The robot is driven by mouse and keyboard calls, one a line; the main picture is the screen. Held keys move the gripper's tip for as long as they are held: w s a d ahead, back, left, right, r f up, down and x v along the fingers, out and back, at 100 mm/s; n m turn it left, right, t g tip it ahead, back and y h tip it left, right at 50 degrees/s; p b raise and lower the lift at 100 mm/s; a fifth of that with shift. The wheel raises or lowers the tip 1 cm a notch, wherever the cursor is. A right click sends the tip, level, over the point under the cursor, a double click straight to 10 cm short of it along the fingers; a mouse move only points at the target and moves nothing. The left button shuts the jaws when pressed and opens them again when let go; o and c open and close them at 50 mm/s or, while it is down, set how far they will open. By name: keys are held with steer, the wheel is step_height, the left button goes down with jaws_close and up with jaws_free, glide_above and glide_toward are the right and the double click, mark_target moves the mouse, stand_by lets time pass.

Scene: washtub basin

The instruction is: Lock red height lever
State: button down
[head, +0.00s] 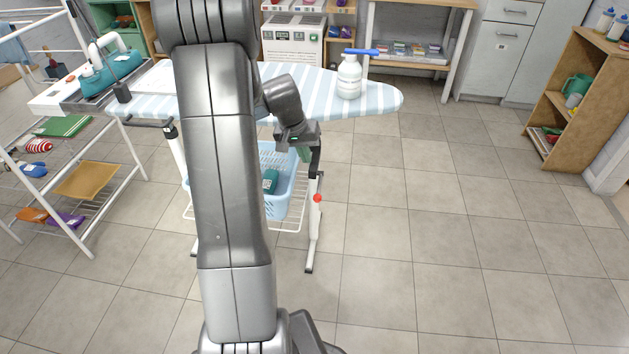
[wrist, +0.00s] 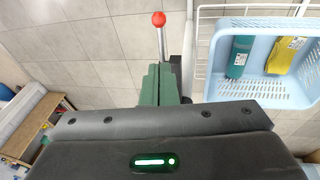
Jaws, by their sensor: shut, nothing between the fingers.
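The red height lever shows as a round red knob (head: 317,198) on the white right leg of the ironing board (head: 385,99) in the head view. In the wrist view the red knob (wrist: 158,19) tops a thin metal rod, which runs down to just beyond my fingertips. My gripper (head: 306,154) is below the board's edge, above the knob in the picture. Its green fingers (wrist: 160,84) are together and hold nothing. Whether they touch the rod, I cannot tell. The lever's lower end is hidden behind the fingers.
A light blue basket (wrist: 260,84) with a teal bottle (wrist: 239,57) and a yellow item (wrist: 285,55) sits on the rack right beside the lever. A white pump bottle (head: 349,77) stands on the board. The floor to the right is clear.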

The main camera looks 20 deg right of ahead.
mark_target(318, 190)
steer(key=b+x, duration=0.2)
steer(key=x, duration=1.2)
steer(key=shift+f+b, duration=0.15)
steer(key=shift+b, duration=0.3)
